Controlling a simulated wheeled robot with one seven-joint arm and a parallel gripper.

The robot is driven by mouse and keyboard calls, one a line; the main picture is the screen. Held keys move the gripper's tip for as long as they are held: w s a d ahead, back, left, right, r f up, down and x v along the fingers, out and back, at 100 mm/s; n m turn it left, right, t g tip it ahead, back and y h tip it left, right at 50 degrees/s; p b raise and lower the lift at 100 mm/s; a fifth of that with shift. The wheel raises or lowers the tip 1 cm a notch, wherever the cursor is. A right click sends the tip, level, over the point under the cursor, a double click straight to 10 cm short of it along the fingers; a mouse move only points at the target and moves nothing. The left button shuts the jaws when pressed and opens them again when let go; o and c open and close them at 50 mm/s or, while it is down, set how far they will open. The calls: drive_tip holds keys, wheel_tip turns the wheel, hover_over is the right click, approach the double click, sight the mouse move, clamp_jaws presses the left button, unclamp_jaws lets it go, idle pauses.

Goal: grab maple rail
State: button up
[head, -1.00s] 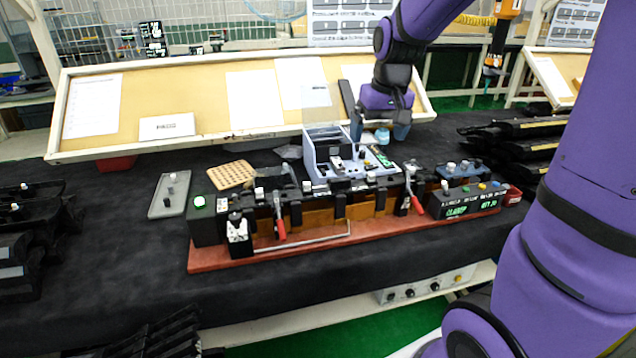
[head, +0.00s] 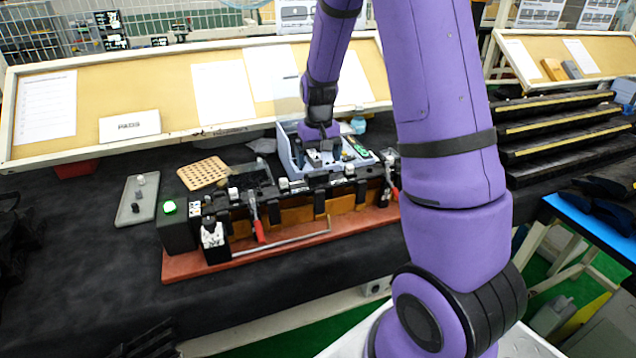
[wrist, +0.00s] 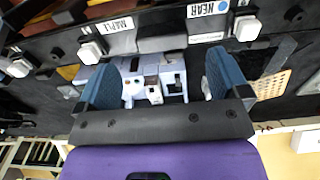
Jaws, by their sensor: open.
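A brown wooden strip (head: 291,214) runs along the front of the black clamp fixture (head: 240,208), above its red base (head: 190,266). I cannot tell for sure that this strip is the maple rail. A white label reading MAPLE (wrist: 112,25) is on the black fixture in the wrist view, with a piece of wood (wrist: 65,20) near it. My gripper (head: 318,143) is over the lavender bin behind the fixture. In the wrist view my gripper (wrist: 160,80) is open, its blue fingers apart, with small grey-white parts in the bin showing between them.
Red-handled clamps (head: 258,230) stand at the fixture's front. The lavender bin (head: 290,150) sits behind it. A perforated tan board (head: 203,172) and a grey tray (head: 137,200) lie to the left. My arm hides the fixture's right end. Black stepped racks (head: 560,130) stand at right.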

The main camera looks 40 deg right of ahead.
sight(318, 173)
drive_tip(key=shift+a+f, duration=0.15)
drive_tip(key=shift+f, duration=2.65)
drive_tip(key=c, duration=1.2)
